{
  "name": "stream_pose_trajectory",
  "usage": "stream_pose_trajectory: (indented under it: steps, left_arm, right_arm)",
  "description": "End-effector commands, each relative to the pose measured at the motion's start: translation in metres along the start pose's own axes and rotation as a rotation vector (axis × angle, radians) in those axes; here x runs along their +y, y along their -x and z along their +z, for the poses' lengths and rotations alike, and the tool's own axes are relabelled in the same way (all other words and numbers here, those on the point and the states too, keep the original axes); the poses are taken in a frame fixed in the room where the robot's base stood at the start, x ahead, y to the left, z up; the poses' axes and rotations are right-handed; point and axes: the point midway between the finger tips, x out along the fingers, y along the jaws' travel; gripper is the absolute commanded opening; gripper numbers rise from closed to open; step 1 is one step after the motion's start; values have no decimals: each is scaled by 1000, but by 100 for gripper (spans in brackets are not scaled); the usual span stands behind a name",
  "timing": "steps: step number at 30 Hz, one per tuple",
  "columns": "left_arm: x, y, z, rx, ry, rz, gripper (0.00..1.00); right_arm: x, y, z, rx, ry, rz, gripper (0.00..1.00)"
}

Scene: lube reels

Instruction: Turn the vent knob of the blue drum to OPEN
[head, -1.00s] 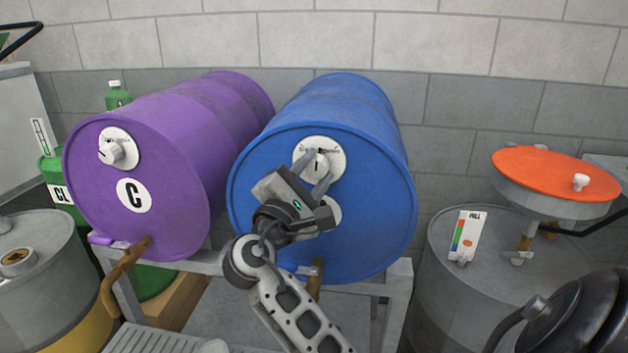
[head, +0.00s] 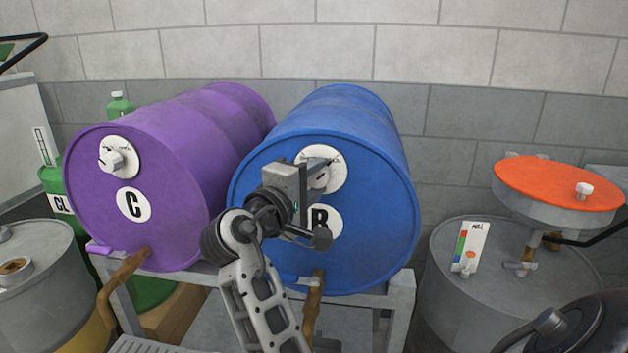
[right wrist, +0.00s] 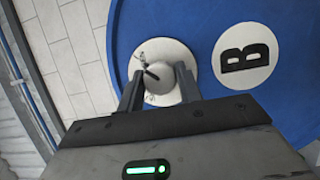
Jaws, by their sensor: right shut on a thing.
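The blue drum (head: 340,120) lies on its side on a grey stand, its front face toward me with a white label marked B (head: 322,219). Its vent knob sits on a round white dial plate (head: 336,176) above the label. In the head view my right gripper (head: 320,172) covers most of the knob. In the right wrist view the white knob (right wrist: 160,82) with its dark pointer line is between the two fingers (right wrist: 158,88), which are shut on it. The dial lettering is too small to read. My left gripper is not in view.
A purple drum (head: 165,165) marked C lies close on the left, with its own white knob (head: 110,159). Brown taps hang below both drums. A grey drum with an orange-topped funnel (head: 558,184) stands at right. A concrete block wall is behind.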

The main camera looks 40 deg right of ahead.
Motion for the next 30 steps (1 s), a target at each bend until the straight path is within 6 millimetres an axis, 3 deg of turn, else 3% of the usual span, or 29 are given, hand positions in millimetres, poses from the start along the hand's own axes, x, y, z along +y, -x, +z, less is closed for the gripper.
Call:
stream_pose_trajectory:
  steps: [15,16,18,30]
  left_arm:
    - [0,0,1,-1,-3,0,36]
    - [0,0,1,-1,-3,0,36]
    - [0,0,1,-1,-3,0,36]
    - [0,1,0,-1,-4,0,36]
  right_arm:
    - [-1,0,1,-2,-19,-11,12]
    - [-1,0,1,-2,-19,-11,41]
    - [-1,0,0,-2,-18,-10,57]
    - [9,0,0,-1,-20,-8,57]
